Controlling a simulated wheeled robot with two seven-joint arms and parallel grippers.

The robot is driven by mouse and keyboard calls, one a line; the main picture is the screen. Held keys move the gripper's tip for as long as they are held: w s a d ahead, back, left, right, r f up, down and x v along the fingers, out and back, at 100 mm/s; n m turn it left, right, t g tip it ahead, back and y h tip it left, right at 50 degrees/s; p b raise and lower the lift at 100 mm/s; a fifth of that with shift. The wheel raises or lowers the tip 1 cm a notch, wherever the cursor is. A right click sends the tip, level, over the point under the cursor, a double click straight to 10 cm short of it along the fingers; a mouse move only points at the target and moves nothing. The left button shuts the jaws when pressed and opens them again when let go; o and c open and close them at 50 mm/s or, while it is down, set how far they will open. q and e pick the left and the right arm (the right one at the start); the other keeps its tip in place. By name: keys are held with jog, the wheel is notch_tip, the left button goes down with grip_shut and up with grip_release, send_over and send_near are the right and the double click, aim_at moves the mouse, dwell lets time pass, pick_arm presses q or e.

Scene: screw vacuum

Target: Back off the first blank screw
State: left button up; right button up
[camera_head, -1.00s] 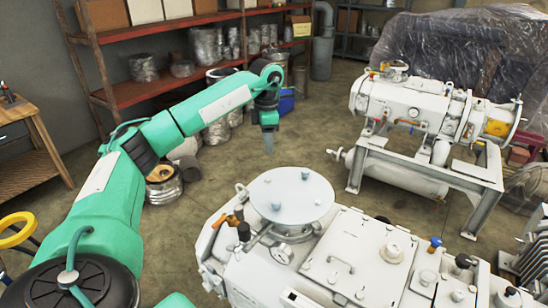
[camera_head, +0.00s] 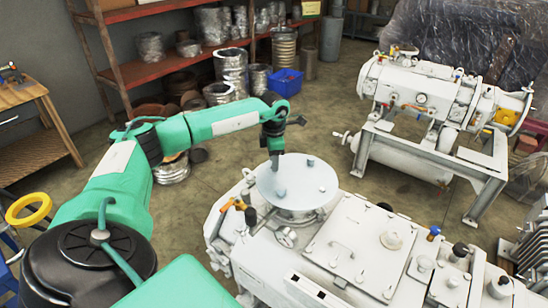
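The white screw vacuum pump (camera_head: 330,250) stands in front of me. A round pale blank plate (camera_head: 310,190) lies on its top at the left. A few small bluish screw heads show on the plate, one (camera_head: 281,193) near its front left and one (camera_head: 311,161) at its back. My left gripper (camera_head: 275,164) points down at the plate's back left edge. Its tip is at or just above the plate there and seems to cover the spot beneath. Its fingers are too small to tell open from shut. My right gripper is not in view.
Orange-handled valves (camera_head: 236,204) and a gauge (camera_head: 286,237) sit beside the plate. A second white machine on a frame (camera_head: 420,110) stands at the back right. Red shelves (camera_head: 180,65) and a blue bin (camera_head: 285,83) are behind. Bare floor lies between.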

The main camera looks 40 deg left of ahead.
pick_arm(q)
jog(key=shift+f, duration=0.35)
grip_shut()
